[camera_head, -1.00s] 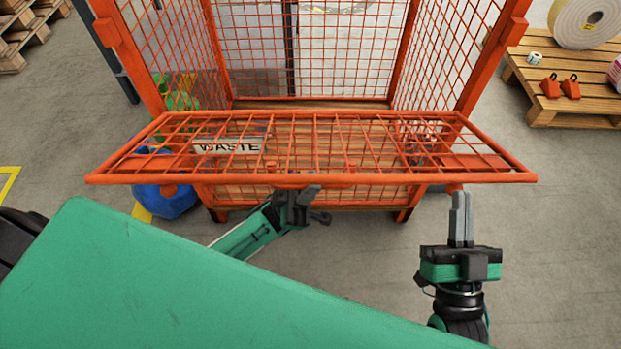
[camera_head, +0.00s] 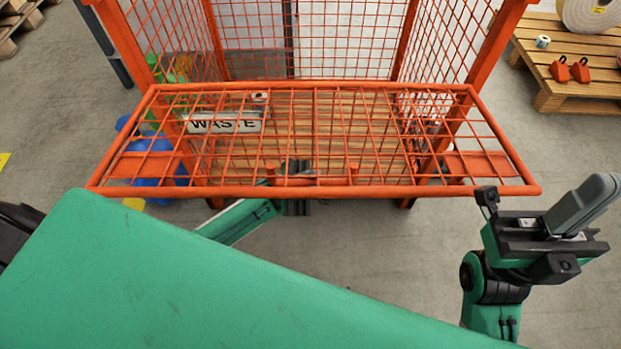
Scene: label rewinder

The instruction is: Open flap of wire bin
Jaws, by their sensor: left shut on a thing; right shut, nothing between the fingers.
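The orange wire bin (camera_head: 215,45) stands ahead of me. Its wire-mesh flap (camera_head: 315,191) spans the bin's front, with its wide edge towards me and its narrower edge (camera_head: 315,86) farther back. A white WASTE sign (camera_head: 225,122) shows through the mesh. My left gripper (camera_head: 296,178) is under the flap near the middle of its near edge, partly hidden by the mesh and bar. It is shut on the flap there; the exact contact is hard to see. My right gripper (camera_head: 597,192) is shut and empty, to the right of the flap's near corner and apart from it.
A wooden pallet (camera_head: 560,97) at the right carries a large label roll (camera_head: 590,12) and two small orange-red objects (camera_head: 570,70). Blue and green objects (camera_head: 160,160) lie at the bin's left side. Grey floor is clear below the flap at the right.

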